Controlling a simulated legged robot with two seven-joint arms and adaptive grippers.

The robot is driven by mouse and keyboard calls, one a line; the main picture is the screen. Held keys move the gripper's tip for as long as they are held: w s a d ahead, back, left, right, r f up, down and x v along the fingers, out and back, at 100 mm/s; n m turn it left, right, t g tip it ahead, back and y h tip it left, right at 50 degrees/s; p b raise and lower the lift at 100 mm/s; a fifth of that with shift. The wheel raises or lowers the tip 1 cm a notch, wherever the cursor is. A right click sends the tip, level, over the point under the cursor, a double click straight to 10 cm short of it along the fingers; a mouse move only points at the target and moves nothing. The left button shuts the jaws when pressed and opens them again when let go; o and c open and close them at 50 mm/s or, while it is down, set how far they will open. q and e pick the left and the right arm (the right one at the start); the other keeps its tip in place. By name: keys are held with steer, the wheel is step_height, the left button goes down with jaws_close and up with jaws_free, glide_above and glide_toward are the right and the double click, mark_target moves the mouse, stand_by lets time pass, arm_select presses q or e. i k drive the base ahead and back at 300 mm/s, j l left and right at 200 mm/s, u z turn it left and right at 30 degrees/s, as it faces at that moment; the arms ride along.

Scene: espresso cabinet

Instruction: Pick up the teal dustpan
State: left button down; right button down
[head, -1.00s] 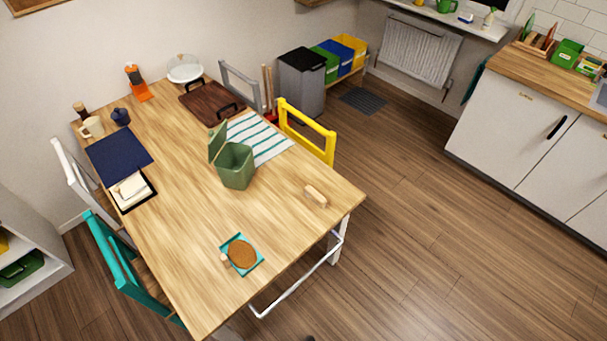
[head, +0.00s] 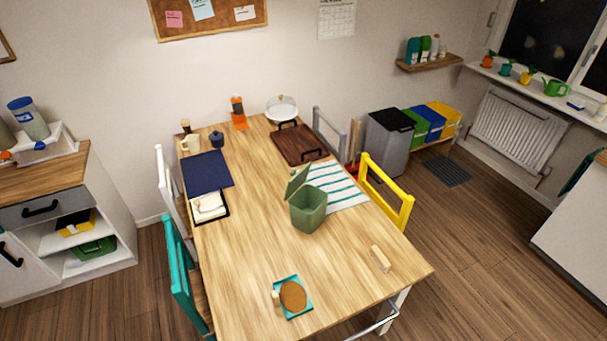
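The teal dustpan (head: 297,314) lies near the front end of the wooden table (head: 250,262). It is a small squarish teal pan with a short light-wood handle (head: 276,298) at its left side. A round brown patch (head: 293,295) fills most of its inside; I cannot tell what it is made of. Neither of my grippers is in view.
A green lidded bin (head: 308,209) stands open mid-table. A small wooden block or brush (head: 380,258) lies near the right edge. Teal (head: 184,283), white (head: 167,187) and yellow (head: 386,188) chairs flank the table. Bare tabletop surrounds the dustpan.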

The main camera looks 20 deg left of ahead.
mark_target(290, 293)
steer(key=k+j, duration=0.25)
steer(key=j, duration=0.2)
steer(key=k+j+z, duration=0.15)
steer(key=j, duration=0.3)
steer(key=k+j, duration=0.4)
steer(key=j+z, duration=0.25)
steer(key=j, duration=1.15)
steer(key=k+j, duration=0.2)
steer(key=k, duration=0.2)
steer(key=k+j, duration=0.15)
steer(key=k, duration=0.25)
